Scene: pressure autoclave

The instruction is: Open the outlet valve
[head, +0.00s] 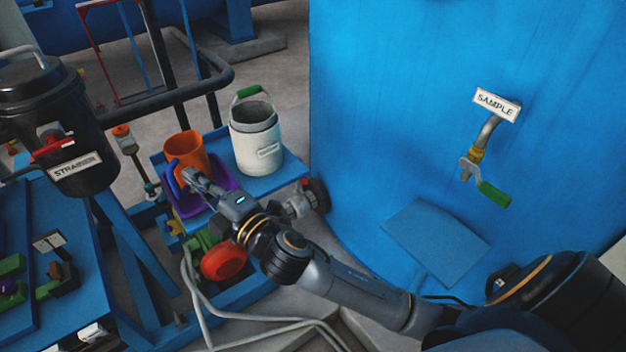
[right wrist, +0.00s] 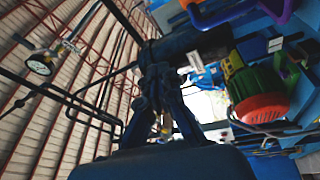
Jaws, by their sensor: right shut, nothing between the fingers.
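No label in view reads outlet, so I cannot tell for sure which valve is the outlet valve. A grey metal valve (head: 299,205) with a dark and red end sits low by the blue tank wall, just right of my right gripper. A sample valve with a green handle (head: 494,194) hangs under the SAMPLE label on the tank. My right gripper (head: 190,175) is shut and empty, above the blue cart by the orange jug. Its fingers also show in the right wrist view (right wrist: 158,85). My left gripper is out of view.
An orange jug (head: 188,150) in a purple tray (head: 225,183) and a white bucket (head: 256,147) stand on the cart. A green motor with a red end (head: 223,262) lies below my wrist. The black strainer (head: 62,130) stands left.

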